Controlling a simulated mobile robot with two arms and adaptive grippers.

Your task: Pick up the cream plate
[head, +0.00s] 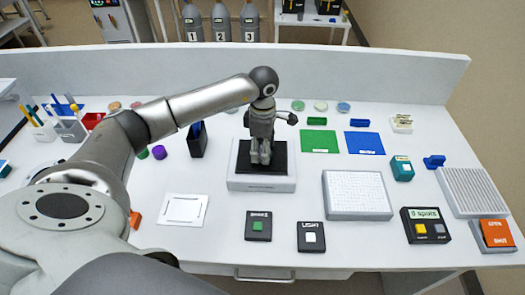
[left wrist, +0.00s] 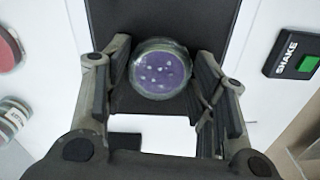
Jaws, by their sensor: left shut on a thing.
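My left gripper (head: 260,158) reaches down over the black pad (head: 279,166) of a white device in the head view. In the left wrist view the gripper (left wrist: 160,78) is shut on a round clear dish with purple contents and pale spots (left wrist: 160,70). The black pad lies below the dish; I cannot tell whether they touch. The dish is hidden behind the gripper in the head view. I cannot pick out a clearly cream plate; small round dishes, one of them tan (head: 136,104), stand at the back. My right gripper is not in view.
A SHAKE button box (head: 259,226) and a LIGHT button box (head: 311,236) stand in front of the device. A white grid panel (head: 357,195) is to the right. Green (head: 320,141) and blue (head: 365,143) mats lie behind it. A dark bin (head: 197,140) stands left.

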